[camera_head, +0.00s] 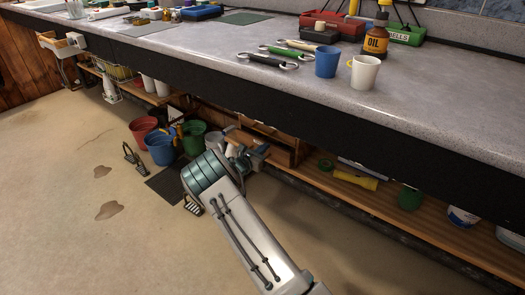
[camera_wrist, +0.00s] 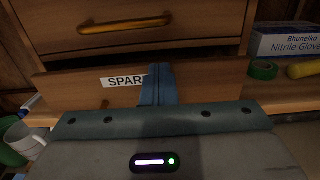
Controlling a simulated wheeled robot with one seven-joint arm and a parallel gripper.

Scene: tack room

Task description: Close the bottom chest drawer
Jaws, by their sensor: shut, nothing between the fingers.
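The wooden chest (camera_head: 284,150) stands on the low shelf under the bench, mostly in shade in the head view. In the wrist view, an upper drawer (camera_wrist: 190,30) with a brass-coloured handle (camera_wrist: 125,24) is above the bottom drawer (camera_wrist: 205,88). The bottom drawer's front carries a white label reading "SPAR", its end covered by my fingers, and seems to stand out from the chest. My gripper (camera_wrist: 157,84) is shut and empty, its fingers right at this front. I cannot tell whether they touch. In the head view my gripper (camera_head: 250,156) is partly hidden by my arm.
A green tape roll (camera_wrist: 263,70), a glove box (camera_wrist: 286,40) and a yellow torch (camera_head: 355,180) lie right of the chest. Red, blue (camera_head: 160,148) and green buckets stand left of it. The bench (camera_head: 300,100) overhangs the shelf. The floor in front is mostly clear.

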